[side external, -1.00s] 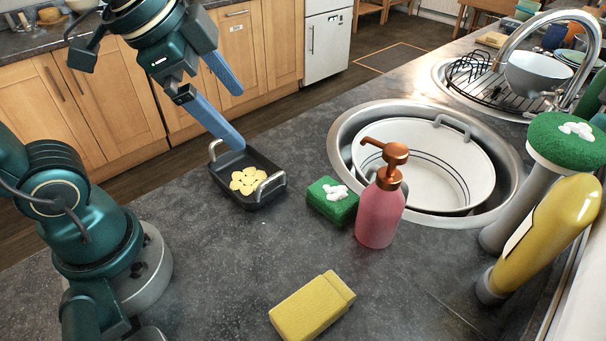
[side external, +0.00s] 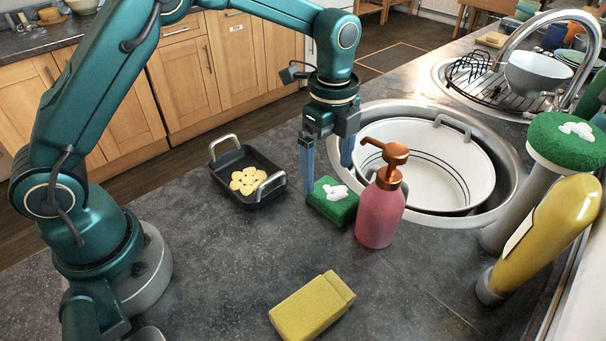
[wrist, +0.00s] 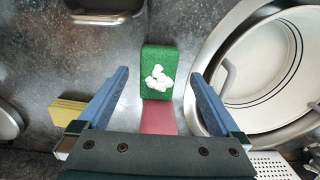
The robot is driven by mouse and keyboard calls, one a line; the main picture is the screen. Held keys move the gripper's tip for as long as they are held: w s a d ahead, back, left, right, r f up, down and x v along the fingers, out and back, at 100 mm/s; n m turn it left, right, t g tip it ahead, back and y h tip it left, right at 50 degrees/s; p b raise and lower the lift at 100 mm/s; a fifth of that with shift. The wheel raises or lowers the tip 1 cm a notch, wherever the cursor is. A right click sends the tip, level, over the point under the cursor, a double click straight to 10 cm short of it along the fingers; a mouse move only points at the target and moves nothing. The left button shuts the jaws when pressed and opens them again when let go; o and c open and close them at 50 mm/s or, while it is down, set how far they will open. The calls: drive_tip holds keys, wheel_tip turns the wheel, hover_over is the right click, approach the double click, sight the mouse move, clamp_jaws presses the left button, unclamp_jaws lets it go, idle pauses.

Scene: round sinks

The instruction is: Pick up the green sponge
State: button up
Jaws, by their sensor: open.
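The green sponge (side external: 333,203) lies on the dark counter with white foam on top, between the black tray and the pink soap bottle. My gripper (side external: 327,177) is open and points down just above it, one blue finger to each side in the side view. In the wrist view the green sponge (wrist: 158,62) lies ahead of and between the two open fingers (wrist: 160,92), not touched by them as far as I can see. A second green sponge (side external: 572,135) with foam sits on top of a grey cylinder at the right.
The pink soap bottle (side external: 380,210) with a copper pump stands close beside the sponge. The sink (side external: 510,165) holding a white basin (side external: 440,190) is behind it. A black tray (side external: 262,193) with yellow pieces is left; a yellow sponge (side external: 312,306) lies in front.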

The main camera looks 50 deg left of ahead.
sight(327, 187)
drive_tip(key=shift+s+f, duration=0.1)
drive_tip(key=shift+f, duration=2.5)
drive_tip(key=c, duration=1.5)
drive_tip(key=shift+r, duration=0.45)
drive_tip(key=r, duration=0.3)
drive_tip(key=shift+a+r, duration=0.3)
drive_tip(key=shift+r, duration=0.1)
drive_tip(key=s+a+r, duration=0.1)
drive_tip(key=a+r, duration=0.1)
drive_tip(key=a, duration=0.1)
drive_tip(key=s+a+r, duration=0.1)
drive_tip(key=a+r, duration=0.1)
drive_tip(key=a, duration=0.2)
drive_tip(key=s+a+r, duration=0.1)
drive_tip(key=a+r, duration=0.1)
drive_tip(key=a, duration=0.1)
drive_tip(key=shift+a+r, duration=0.15)
drive_tip(key=shift+a, duration=0.15)
